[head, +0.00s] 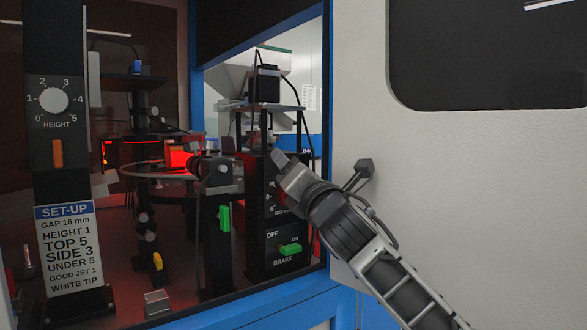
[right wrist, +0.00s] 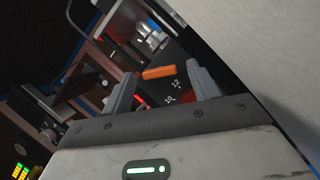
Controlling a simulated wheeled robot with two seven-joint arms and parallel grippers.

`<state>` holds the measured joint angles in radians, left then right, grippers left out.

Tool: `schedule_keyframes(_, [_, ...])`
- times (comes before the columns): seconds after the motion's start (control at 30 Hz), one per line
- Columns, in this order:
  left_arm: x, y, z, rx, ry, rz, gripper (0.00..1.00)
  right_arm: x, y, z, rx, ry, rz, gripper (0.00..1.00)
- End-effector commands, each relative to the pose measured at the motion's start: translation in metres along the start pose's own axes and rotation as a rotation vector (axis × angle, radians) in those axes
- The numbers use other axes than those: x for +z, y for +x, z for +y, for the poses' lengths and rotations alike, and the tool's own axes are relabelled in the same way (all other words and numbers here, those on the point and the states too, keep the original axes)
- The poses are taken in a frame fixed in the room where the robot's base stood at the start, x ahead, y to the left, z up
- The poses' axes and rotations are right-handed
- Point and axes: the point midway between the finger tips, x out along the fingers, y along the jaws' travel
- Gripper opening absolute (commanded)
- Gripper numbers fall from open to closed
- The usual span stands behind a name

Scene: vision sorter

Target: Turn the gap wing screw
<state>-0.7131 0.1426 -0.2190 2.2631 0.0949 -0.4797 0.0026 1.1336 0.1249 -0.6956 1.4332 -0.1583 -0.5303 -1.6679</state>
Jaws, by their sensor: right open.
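An orange wing (right wrist: 158,72), which looks like the gap wing screw, shows in the right wrist view beside a scale marked 12 and 10. My right gripper (right wrist: 160,80) is open, with one finger on either side of the wing in that view. Whether the fingers touch it cannot be told. In the head view my right gripper (head: 278,158) is at the upper part of the black gap post (head: 270,235) and hides the screw there. Lower scale numbers show below the gripper. My left gripper is not in view.
A green brake switch (head: 290,249) is low on the gap post. A set-up card (head: 66,250) reads gap 16 mm. A height dial (head: 54,95) and orange wing (head: 57,153) are on the left post. The blue frame (head: 260,305) and white panel (head: 450,180) border the opening.

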Motion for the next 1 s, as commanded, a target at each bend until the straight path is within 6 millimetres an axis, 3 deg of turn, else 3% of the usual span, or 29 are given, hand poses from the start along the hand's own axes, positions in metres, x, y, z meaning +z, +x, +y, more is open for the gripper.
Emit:
schedule_keyframes(0.3, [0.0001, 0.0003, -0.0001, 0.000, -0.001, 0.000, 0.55, -0.0002, 0.0026, 0.0002, 0.001, 0.000, 0.000, 0.60])
schedule_keyframes(0.47, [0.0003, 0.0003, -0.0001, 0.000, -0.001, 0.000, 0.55, -0.0002, 0.0024, 0.0001, 0.000, 0.000, 0.000, 0.18])
schedule_keyframes(0.5, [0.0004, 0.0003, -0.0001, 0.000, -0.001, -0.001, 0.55, -0.0002, 0.0024, 0.0001, 0.000, 0.000, 0.000, 0.15])
schedule_keyframes(1.0, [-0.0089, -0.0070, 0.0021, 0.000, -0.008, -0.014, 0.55, 0.0013, 0.0033, 0.0038, -0.046, 0.112, 0.003, 0.15])
